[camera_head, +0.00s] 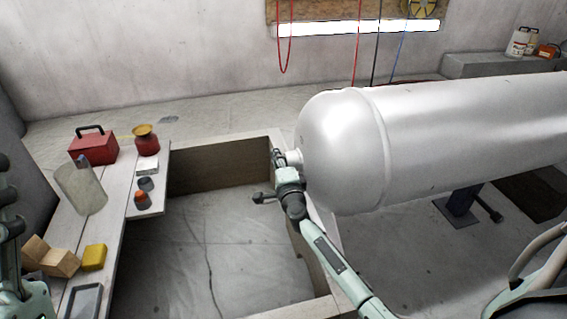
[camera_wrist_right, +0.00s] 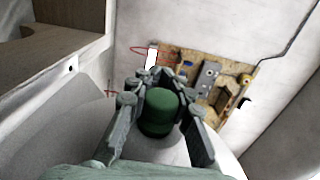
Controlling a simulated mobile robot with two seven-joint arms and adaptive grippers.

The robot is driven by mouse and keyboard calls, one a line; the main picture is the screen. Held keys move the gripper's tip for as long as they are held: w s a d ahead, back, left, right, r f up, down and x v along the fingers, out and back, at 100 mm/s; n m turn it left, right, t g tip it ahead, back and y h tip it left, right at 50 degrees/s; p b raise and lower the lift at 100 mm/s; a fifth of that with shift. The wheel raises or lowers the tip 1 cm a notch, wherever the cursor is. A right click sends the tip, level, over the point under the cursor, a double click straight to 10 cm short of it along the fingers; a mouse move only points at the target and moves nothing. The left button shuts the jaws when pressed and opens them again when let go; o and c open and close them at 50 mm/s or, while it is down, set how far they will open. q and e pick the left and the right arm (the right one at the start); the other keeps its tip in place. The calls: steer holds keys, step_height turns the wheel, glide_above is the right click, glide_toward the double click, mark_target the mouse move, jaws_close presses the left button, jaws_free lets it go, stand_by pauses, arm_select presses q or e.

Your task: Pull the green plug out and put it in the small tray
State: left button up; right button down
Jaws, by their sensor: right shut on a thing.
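The green plug (camera_wrist_right: 159,108) shows in the wrist view between the fingers of my right gripper (camera_wrist_right: 155,92), which is shut on it. In the head view my right gripper (camera_head: 281,165) is at the rounded left end of the white tank (camera_head: 345,140), by its small neck (camera_head: 294,158). The plug is hidden there, and I cannot tell whether it is still seated. A small grey tray (camera_head: 84,301) lies at the near end of the left bench.
The bench (camera_head: 122,222) holds a red toolbox (camera_head: 93,147), a red pot (camera_head: 146,143), a clear container (camera_head: 80,188), small jars (camera_head: 142,199), a yellow block (camera_head: 94,257) and wooden blocks (camera_head: 55,259). A wooden frame (camera_head: 220,145) surrounds open sheeted floor between bench and tank.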

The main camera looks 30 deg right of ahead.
steer(key=shift+w+a, duration=0.2)
steer(key=shift+a, duration=0.65)
steer(key=shift+w+a, duration=0.1)
steer(key=shift+a, duration=0.25)
steer(key=shift+w+a, duration=0.15)
steer(key=shift+a, duration=0.45)
steer(key=shift+w+a, duration=0.15)
steer(key=shift+a, duration=0.4)
steer(key=shift+a, duration=0.1)
steer(key=a, duration=0.2)
steer(key=w+a, duration=0.1)
steer(key=shift+a, duration=0.35)
